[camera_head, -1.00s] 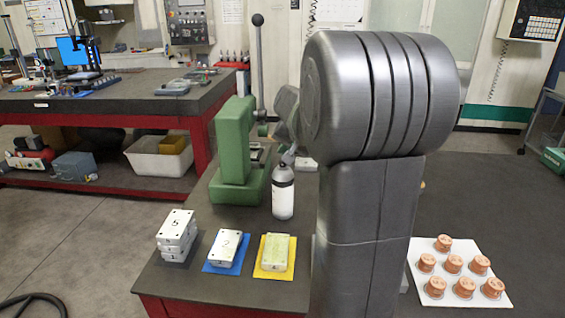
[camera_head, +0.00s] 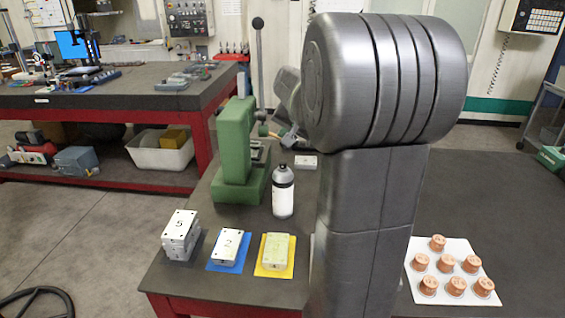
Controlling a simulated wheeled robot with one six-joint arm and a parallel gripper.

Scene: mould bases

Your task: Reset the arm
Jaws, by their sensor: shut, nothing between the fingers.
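My grey arm stands large in front of the camera, right of the middle. My gripper (camera_head: 291,138) shows small and partly behind the arm, beside the green press (camera_head: 235,140). It is shut and empty, above and apart from the grey bottle (camera_head: 283,196). A stack of pale mould bases (camera_head: 180,232), the top one marked 5, stands at the front left. A base marked 2 (camera_head: 231,244) lies on a blue mat (camera_head: 226,267). A pale greenish base (camera_head: 275,249) lies on a yellow mat (camera_head: 272,271).
A white board (camera_head: 468,290) with several copper-coloured round pieces lies at right. A small pale block (camera_head: 306,162) lies behind the bottle. The dark table (camera_head: 210,287) is bare around the mats. A red-framed workbench (camera_head: 110,93) stands at the back left.

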